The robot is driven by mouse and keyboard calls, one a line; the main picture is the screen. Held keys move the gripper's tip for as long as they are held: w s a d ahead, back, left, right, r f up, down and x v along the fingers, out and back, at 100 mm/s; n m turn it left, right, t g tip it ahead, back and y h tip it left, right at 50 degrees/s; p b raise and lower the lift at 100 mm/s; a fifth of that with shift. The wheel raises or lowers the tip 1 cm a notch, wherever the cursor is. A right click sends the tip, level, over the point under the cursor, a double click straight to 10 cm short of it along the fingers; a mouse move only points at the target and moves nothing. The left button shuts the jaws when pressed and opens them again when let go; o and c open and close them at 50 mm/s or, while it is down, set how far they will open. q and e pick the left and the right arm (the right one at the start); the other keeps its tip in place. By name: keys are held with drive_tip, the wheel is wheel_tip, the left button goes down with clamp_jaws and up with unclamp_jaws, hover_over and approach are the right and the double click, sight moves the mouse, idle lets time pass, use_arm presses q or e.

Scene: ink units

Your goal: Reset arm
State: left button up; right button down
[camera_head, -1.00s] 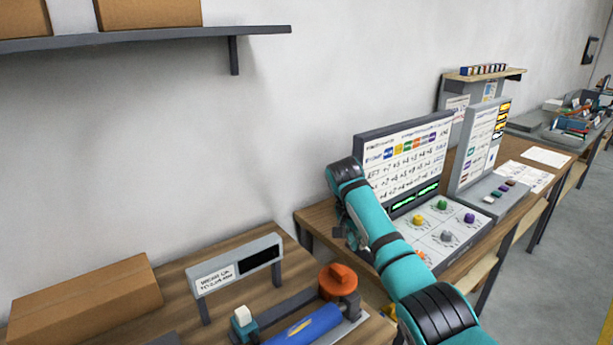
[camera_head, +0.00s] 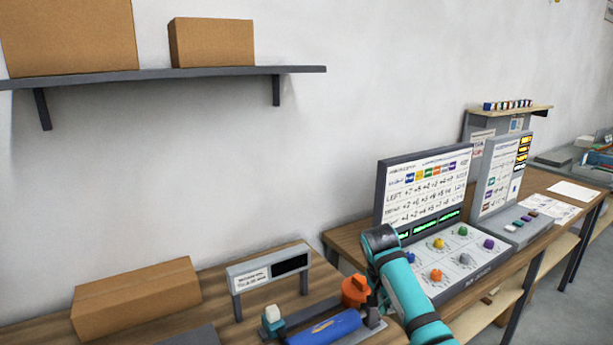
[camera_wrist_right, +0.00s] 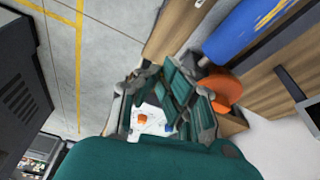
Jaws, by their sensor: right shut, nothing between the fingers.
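My right arm (camera_head: 405,292) is teal with black bands and rises from the bottom edge in the head view, in front of the control panel (camera_head: 455,248). My right gripper (camera_wrist_right: 170,97) shows in the right wrist view, shut and empty; in the head view it is mostly hidden by the arm. Beyond the fingers an orange knob (camera_wrist_right: 145,119) on a white surface shows. My left gripper is in neither current view.
A blue roller (camera_head: 325,328) with an orange knob (camera_head: 355,291) lies on the wooden bench, close left of my arm. A small display (camera_head: 270,270) and a cardboard box (camera_head: 138,298) stand further left. A shelf (camera_head: 190,75) hangs above. Grey floor (camera_wrist_right: 105,35) is open.

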drive_tip(key=s+f+n+y, duration=0.2)
drive_tip(key=s+f+n, duration=0.4)
drive_tip(key=s+f, duration=1.15)
drive_tip(key=s+d+r+n+t, duration=0.1)
drive_tip(key=s+r+n, duration=0.2)
drive_tip(key=s, duration=1)
drive_tip(key=s+r+n, duration=0.2)
drive_tip(key=s, duration=1)
wheel_tip(320, 180, down, 27)
drive_tip(key=s+g+b, duration=0.1)
drive_tip(key=s+b, duration=0.1)
use_arm(q)
drive_tip(key=f, duration=0.1)
drive_tip(key=s+f, duration=0.1)
drive_tip(key=shift+s+f+b, duration=0.1)
drive_tip(key=shift+f+b, duration=0.3)
use_arm(e)
drive_tip(key=s+d+f+g, duration=0.1)
drive_tip(key=s+d+f, duration=0.2)
drive_tip(key=s+f, duration=1.3)
drive_tip(key=shift+s+f+n+y, duration=0.3)
drive_tip(key=shift+f+n, duration=0.1)
drive_tip(key=shift+f, duration=0.55)
drive_tip(key=shift+d, duration=0.1)
